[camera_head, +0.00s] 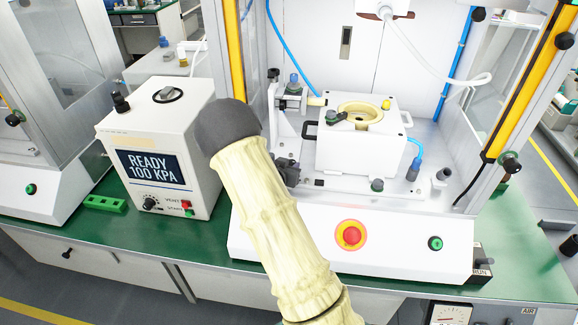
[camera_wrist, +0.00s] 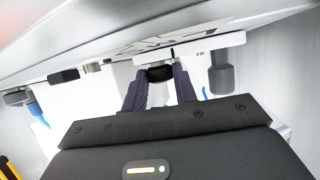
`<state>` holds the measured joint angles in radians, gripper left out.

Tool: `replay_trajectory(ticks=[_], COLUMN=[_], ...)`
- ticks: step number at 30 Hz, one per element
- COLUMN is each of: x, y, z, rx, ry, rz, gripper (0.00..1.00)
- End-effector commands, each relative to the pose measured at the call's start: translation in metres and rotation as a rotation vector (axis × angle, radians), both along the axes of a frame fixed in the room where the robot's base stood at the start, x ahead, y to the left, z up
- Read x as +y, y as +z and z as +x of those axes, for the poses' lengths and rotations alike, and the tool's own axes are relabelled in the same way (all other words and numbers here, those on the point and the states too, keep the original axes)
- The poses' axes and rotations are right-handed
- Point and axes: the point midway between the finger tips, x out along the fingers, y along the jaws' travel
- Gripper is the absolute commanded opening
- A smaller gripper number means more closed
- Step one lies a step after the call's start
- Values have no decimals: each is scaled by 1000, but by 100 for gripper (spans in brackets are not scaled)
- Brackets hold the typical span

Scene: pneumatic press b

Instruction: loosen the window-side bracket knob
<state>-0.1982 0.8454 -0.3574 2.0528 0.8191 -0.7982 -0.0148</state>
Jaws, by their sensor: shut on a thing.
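In the wrist view, my gripper (camera_wrist: 161,84) has its two dark fingers on either side of a black knob (camera_wrist: 160,73) and is shut on it. The knob sits under the edge of a white plate (camera_wrist: 190,47). These frames do not show for sure that this is the window-side knob. In the head view, my pale arm crosses the middle and covers part of the press front. I cannot clearly make out my gripper there. The white press block (camera_head: 355,150) with a brass ring (camera_head: 360,113) stands on the machine's base.
A larger dark knob (camera_wrist: 222,75) hangs right of my fingers, and another (camera_wrist: 18,97) is at far left. The head view shows a control box (camera_head: 160,140) reading "READY 100 KPA", a red stop button (camera_head: 351,235), blue tubes and yellow-edged posts around the press.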

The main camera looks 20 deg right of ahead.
Motion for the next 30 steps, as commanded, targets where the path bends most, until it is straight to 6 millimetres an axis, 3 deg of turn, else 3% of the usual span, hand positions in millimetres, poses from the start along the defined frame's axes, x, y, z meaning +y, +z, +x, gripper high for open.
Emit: replay_trajectory(ticks=[14,30], x=[-1,-8], y=[-3,-4], z=[-1,-6], rx=[-2,-4], ry=[77,386], rz=[2,0], gripper=[5,5])
